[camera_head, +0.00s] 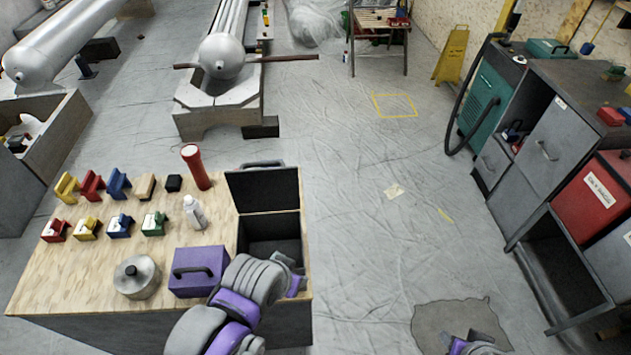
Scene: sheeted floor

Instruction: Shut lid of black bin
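The black bin (298,222) is set into the right end of the wooden-topped workbench. Its lid (263,190) stands open, raised upright at the far side, and the dark interior shows below it. My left arm comes in from the bottom, and its gripper (293,278) is at the near edge of the bin, in front of the opening. Its fingers are too small and partly hidden to tell whether they are open. Part of my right arm's end (475,345) shows at the bottom edge, far right of the bin; its fingers cannot be made out.
A purple box with a handle (198,270) stands left of the bin, beside a round metal pot (137,277). A white bottle (194,212), a red cylinder (196,167) and several coloured blocks (92,186) stand on the bench. The sheeted floor to the right is open; grey cabinets (556,150) stand beyond.

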